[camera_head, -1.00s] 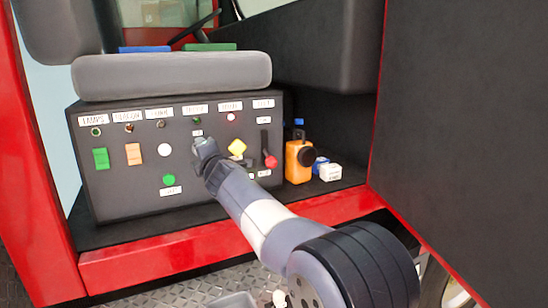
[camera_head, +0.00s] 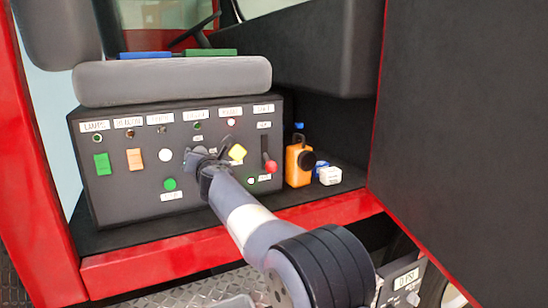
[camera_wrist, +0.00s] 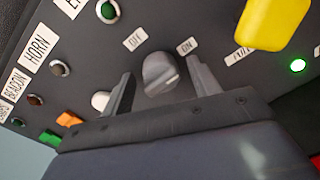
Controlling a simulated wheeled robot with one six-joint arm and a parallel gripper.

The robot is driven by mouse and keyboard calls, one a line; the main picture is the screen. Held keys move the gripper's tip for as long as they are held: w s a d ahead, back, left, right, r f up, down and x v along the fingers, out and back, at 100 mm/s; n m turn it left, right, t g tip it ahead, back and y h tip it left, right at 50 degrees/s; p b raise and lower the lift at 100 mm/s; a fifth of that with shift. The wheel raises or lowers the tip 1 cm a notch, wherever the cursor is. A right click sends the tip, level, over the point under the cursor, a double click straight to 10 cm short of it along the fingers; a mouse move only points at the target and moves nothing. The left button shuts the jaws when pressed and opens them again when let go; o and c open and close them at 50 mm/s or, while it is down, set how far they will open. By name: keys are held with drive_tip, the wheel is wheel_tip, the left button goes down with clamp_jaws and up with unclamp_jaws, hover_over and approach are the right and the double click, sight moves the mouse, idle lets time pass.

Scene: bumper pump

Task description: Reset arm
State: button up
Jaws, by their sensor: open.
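My gripper (camera_head: 204,160) is in front of the dark control panel (camera_head: 120,200), at the middle of its face. In the wrist view my gripper (camera_wrist: 162,80) is open, with one finger on each side of a grey rotary knob (camera_wrist: 160,72). The knob sits between labels reading OFF and ON; I cannot tell if the fingers touch it. In the head view my gripper largely covers the knob.
A yellow knob (camera_head: 237,153) and a red-tipped lever (camera_head: 270,164) are close on the right. Green (camera_head: 102,163) and orange (camera_head: 135,159) switches are on the left. An orange container (camera_head: 298,163) stands beside the panel. A lit green lamp (camera_wrist: 298,65) shows in the wrist view.

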drive_tip(key=n, duration=0.6)
drive_tip(key=shift+n, duration=0.3)
